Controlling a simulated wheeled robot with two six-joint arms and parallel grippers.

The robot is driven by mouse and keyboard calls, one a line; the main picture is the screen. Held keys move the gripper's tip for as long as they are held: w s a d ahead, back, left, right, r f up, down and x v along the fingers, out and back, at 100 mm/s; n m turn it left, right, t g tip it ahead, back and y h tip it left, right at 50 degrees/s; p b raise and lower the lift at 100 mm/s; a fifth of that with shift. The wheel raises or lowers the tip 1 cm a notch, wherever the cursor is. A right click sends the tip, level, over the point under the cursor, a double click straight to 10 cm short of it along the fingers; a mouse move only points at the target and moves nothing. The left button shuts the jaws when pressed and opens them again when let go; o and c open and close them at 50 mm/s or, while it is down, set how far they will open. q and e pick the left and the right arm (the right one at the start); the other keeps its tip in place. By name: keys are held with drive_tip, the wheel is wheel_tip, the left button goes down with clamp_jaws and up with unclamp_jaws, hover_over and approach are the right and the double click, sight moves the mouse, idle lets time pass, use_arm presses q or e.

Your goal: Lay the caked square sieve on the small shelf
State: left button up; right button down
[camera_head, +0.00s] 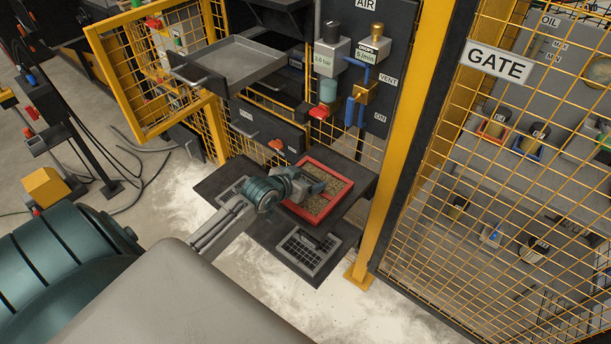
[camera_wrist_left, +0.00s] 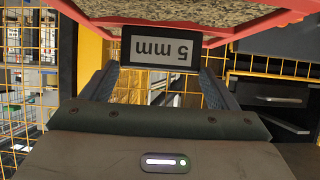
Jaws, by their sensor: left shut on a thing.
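The square sieve (camera_head: 333,204) has a red frame with brown, grainy cake across its mesh. In the head view it is at the middle, over dark flat surfaces. My left gripper (camera_head: 316,187) reaches it from the left. In the left wrist view my left gripper (camera_wrist_left: 158,85) is shut on the sieve's black tab (camera_wrist_left: 160,48), marked "5 mm" upside down. The sieve's red rim (camera_wrist_left: 225,32) and caked mesh (camera_wrist_left: 180,12) show above the tab. A dark shelf (camera_head: 352,217) lies beside and below the sieve; I cannot tell whether they touch. My right gripper is not in view.
Grey grids (camera_head: 308,250) lie on the dark surface in front. A steel tray (camera_head: 232,60) and drawers (camera_head: 268,125) are behind. A yellow post (camera_head: 398,150) and mesh gate (camera_head: 490,190) stand close on the right. Valves and a gauge hang on the AIR panel (camera_head: 385,45).

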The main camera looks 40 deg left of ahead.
use_arm(q)
drive_tip(key=o, duration=1.2)
drive_tip(key=shift+f, duration=0.15)
drive_tip(key=o, duration=0.4)
drive_tip(key=shift+c, duration=0.2)
drive_tip(key=d+v, duration=0.1)
drive_tip(key=v, duration=1.1)
drive_tip(key=shift+a+r+b, duration=0.2)
drive_tip(key=shift+a+b, duration=0.1)
drive_tip(key=shift+a, duration=0.15)
drive_tip(key=shift+a+f, duration=0.1)
